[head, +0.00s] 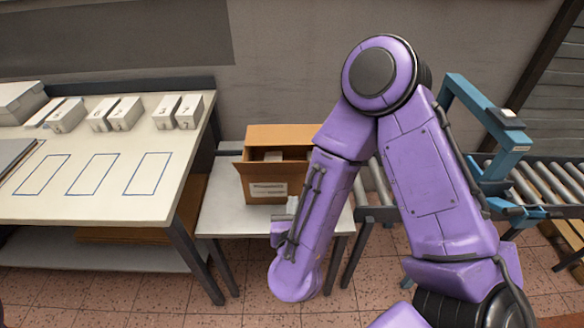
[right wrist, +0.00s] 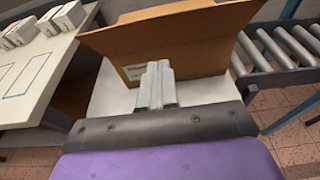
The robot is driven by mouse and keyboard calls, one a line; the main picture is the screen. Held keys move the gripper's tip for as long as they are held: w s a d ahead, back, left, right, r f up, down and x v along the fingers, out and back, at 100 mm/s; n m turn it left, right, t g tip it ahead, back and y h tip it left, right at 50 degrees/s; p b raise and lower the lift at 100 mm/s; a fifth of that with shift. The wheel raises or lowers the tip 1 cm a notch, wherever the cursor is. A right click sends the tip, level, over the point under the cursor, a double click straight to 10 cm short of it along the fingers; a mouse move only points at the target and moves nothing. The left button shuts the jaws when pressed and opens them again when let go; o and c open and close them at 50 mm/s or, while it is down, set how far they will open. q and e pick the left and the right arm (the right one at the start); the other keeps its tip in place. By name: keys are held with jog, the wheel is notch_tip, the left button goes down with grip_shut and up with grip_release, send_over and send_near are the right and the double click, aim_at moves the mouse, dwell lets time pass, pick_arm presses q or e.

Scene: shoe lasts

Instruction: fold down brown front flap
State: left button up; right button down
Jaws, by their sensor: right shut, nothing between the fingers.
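A brown cardboard box (head: 257,178) with a white label stands on a small white table. Its top is open and one flap (head: 285,134) stands up at the back. A pale item shows inside. In the right wrist view, a wide brown flap (right wrist: 190,30) along the box's near side rises and leans out toward the camera, above the label. My right gripper (right wrist: 154,68) is shut and empty, in front of the box's near face and below that flap. I cannot tell whether it touches the box. My right arm hides the box's right part in the head view. My left gripper is not in view.
A larger table (head: 105,160) with blue outlined rectangles and several white boxes stands at the left. A roller conveyor (head: 545,185) with a blue frame (head: 480,125) is at the right. The white table (head: 225,215) is bare left of the box.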

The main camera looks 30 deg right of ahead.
jog(key=p+x, duration=0.1)
jog(key=x, duration=0.3)
jog(key=r+p+x, duration=0.1)
jog(key=p+x, duration=0.1)
jog(key=x, duration=0.1)
jog(key=r+p+x, duration=0.1)
jog(key=p+x, duration=0.1)
jog(key=x, duration=0.2)
jog(key=shift+w+d+r, duration=0.15)
jog(key=shift+w+d, duration=0.2)
jog(key=shift+w, duration=0.2)
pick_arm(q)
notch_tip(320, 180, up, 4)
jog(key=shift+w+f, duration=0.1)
pick_arm(e)
jog(key=shift+w, duration=0.1)
